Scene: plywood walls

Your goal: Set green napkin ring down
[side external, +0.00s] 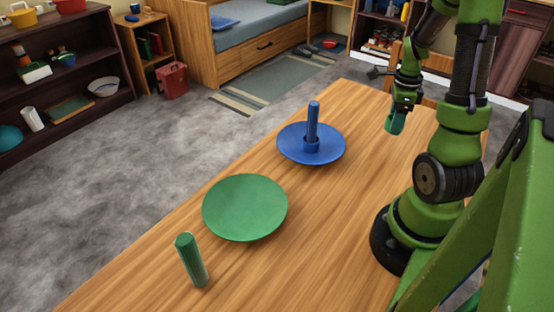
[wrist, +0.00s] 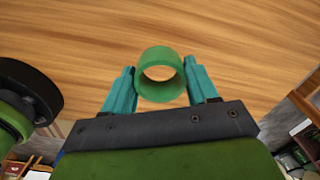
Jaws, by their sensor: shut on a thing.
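The green napkin ring (wrist: 143,88) shows in the wrist view between the two teal fingers of my gripper (wrist: 161,87). My gripper is shut on it, and wood grain shows through the ring's hole. In the side external view my gripper (side external: 396,121) is above the far right part of the table; the ring is hard to tell from the teal fingers there. A green plate (side external: 245,207) lies on the table, with a green cylinder (side external: 191,260) standing upright in front of it. A blue plate (side external: 333,150) holds an upright blue post (side external: 313,122) with a blue ring (side external: 311,146) around its base.
The wooden table (side external: 370,115) is clear between the plates and my arm's base. A wooden chair (side external: 432,78) stands at the far table end. Shelves (side external: 60,70), a bed (side external: 245,45) and a red bin (side external: 173,82) are beyond the table.

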